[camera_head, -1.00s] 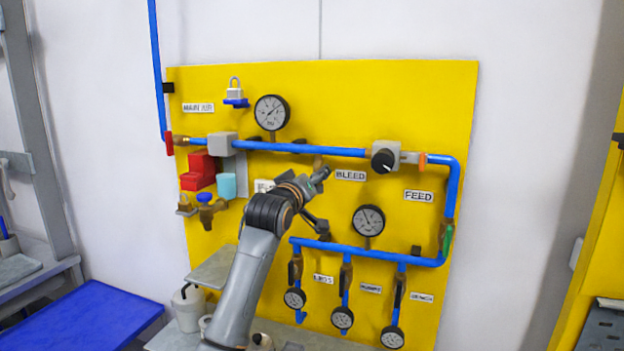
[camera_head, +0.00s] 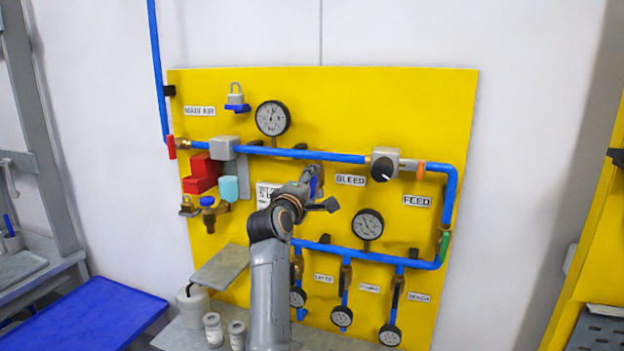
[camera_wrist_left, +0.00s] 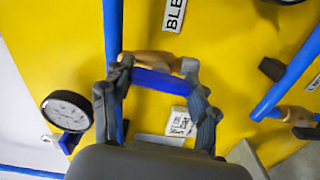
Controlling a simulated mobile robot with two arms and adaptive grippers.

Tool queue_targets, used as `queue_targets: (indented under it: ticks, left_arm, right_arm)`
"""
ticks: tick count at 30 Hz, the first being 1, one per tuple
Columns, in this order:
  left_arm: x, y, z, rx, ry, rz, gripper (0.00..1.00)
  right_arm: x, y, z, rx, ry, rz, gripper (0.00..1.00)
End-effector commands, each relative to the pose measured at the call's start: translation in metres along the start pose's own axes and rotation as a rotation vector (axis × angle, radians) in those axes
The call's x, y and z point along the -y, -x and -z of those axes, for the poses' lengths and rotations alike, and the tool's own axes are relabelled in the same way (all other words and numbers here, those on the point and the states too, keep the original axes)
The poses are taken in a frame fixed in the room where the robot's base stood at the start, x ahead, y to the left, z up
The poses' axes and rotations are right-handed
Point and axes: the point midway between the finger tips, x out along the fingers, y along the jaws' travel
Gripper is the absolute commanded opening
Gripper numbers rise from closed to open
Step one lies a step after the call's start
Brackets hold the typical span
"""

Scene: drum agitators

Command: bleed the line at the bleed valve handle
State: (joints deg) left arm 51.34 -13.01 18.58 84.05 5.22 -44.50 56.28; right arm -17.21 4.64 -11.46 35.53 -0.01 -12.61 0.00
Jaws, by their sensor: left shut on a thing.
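The bleed valve handle is a blue lever (camera_wrist_left: 160,83) on a brass valve body (camera_wrist_left: 150,58) below the upper blue pipe. In the wrist view the lever lies across between the two fingers of my left gripper (camera_wrist_left: 157,72), which is shut on it. In the head view my left gripper (camera_head: 313,183) is at the panel, left of the BLEED label (camera_head: 350,180), and hides most of the valve. A little blue shows by the fingers there. My right gripper is not in view.
The yellow panel (camera_head: 420,110) carries blue pipes (camera_head: 300,153), an upper gauge (camera_head: 272,118), a lower gauge (camera_head: 368,224) and a black-knobbed regulator (camera_head: 383,167). Several small gauges hang below. A grey shelf (camera_head: 222,266) juts out left of my arm.

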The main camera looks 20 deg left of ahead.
Motion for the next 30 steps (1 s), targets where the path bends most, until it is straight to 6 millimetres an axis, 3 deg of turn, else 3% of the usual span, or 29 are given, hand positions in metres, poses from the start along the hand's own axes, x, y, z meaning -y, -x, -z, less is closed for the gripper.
queue_targets:
  ticks: [9,26,27,30]
  left_arm:
    - [0.0005,-0.0001,0.0000,0.000,0.124,0.002,0.28]
    - [0.0016,-0.0001,0.0000,0.000,0.150,0.001,0.28]
    - [0.0016,-0.0001,-0.0001,0.001,0.150,0.001,0.68]
    - [0.0014,-0.0001,-0.0001,0.000,0.149,0.001,0.83]
  right_arm:
    - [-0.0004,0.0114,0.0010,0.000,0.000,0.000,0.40]
    - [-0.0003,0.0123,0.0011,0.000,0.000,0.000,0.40]
    - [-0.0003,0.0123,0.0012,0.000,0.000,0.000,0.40]
    - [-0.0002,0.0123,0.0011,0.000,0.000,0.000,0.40]
